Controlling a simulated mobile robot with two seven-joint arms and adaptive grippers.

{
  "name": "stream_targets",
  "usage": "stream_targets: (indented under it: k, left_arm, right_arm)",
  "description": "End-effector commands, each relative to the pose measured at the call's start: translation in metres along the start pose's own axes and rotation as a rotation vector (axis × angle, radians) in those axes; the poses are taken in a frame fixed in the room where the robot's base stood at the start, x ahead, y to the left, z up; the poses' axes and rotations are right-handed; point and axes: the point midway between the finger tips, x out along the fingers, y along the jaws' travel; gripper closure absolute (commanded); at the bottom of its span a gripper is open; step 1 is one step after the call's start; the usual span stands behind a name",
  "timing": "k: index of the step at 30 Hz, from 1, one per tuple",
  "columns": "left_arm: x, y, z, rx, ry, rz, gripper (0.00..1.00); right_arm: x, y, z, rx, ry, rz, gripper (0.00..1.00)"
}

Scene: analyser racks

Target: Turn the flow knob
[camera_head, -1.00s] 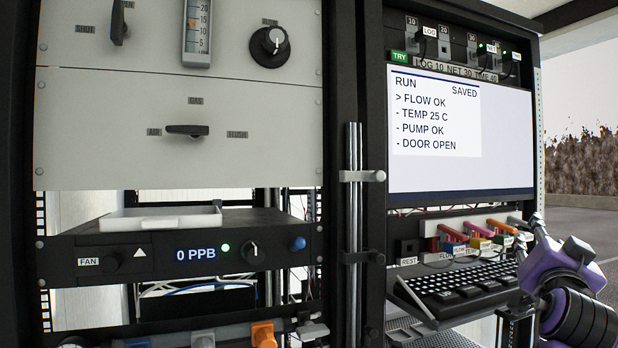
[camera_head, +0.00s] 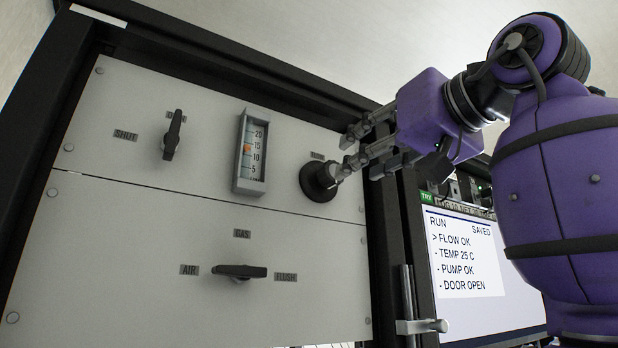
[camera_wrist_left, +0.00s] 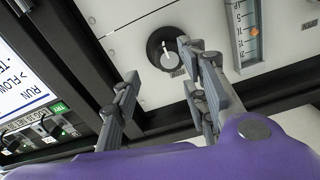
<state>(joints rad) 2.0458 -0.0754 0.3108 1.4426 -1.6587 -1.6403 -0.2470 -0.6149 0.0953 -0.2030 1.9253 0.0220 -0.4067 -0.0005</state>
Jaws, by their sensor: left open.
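The flow knob (camera_head: 319,182) is a round black knob at the upper right of the grey panel, under a small label. In the left wrist view the knob (camera_wrist_left: 160,50) shows a white pointer line. My purple left gripper (camera_head: 348,155) is open in front of the knob. In the head view its lower fingers overlap the knob's right side; I cannot tell whether they touch. My right gripper is out of view.
A flow gauge (camera_head: 250,160) with an orange float between 10 and 15 stands left of the knob. A shut-off handle (camera_head: 172,136) and a gas selector (camera_head: 240,271) are on the same panels. A black rack post (camera_head: 389,240) and a screen (camera_head: 480,262) stand to the right.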

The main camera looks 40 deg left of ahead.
Motion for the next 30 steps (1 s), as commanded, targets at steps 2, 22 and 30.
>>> stream_targets:
  k: [2,22,30]
  left_arm:
    - [-0.002,-0.006,-0.001,-0.006,-0.014,-0.006,0.6]
    - [0.073,-0.01,0.0,-0.009,-0.016,-0.01,0.6]
    - [0.074,-0.01,0.0,-0.009,-0.016,-0.01,0.64]
  right_arm:
    - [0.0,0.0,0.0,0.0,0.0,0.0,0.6]
    - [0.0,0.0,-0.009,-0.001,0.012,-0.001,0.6]
    - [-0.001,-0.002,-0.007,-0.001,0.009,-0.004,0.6]
